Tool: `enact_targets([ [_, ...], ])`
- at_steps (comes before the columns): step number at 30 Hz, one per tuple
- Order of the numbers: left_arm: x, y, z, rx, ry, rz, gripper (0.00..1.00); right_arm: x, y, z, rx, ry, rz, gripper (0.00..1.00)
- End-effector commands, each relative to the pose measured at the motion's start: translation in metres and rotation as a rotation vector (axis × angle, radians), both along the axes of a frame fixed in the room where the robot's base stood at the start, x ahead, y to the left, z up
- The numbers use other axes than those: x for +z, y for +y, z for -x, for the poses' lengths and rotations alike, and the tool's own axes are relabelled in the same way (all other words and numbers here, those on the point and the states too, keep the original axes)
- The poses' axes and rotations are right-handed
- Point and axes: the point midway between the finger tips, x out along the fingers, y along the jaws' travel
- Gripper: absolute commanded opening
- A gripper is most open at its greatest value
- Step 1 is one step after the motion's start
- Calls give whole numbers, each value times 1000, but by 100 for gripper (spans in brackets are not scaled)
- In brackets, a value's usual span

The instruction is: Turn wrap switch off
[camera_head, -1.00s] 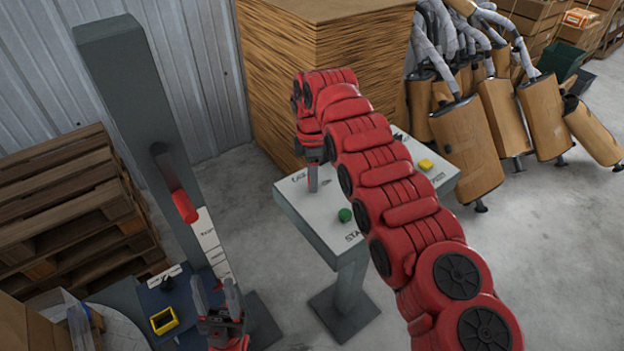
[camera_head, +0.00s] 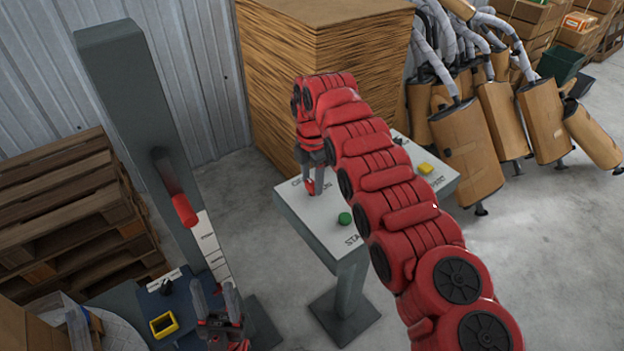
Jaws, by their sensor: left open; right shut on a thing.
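A slanted control panel (camera_head: 322,222) on a grey pedestal stands in the middle. It carries a green button (camera_head: 345,218), a yellow button (camera_head: 426,168) and a dark switch (camera_head: 400,140) at the back. My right gripper (camera_head: 314,192) points down at the left part of this panel, shut on a small switch there. The fingers hide most of that switch, its setting and part of its label. My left gripper (camera_head: 213,292) is open and empty at the lower left, beside a second panel (camera_head: 185,308) with a black knob (camera_head: 166,287) and a yellow-framed part (camera_head: 164,324).
My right arm crosses the view from the lower right and covers part of the middle panel. A grey post (camera_head: 125,90) with a red cylinder (camera_head: 184,211) stands left. Pallets (camera_head: 70,210), a cardboard stack (camera_head: 320,50) and wrapped mufflers (camera_head: 466,150) stand around. Floor at right is clear.

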Motion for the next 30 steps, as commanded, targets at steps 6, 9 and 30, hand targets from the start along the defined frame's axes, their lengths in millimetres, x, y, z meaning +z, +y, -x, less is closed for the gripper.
enact_targets([
  [6,0,0,0,0,0,0,50,1,0,-1,2,-2,0,0],
  [9,0,0,0,0,0,0,50,1,0,-1,2,-3,0,0],
  [30,-4,0,0,0,0,0,50,26,2,-1,2,-6,-1,82],
])
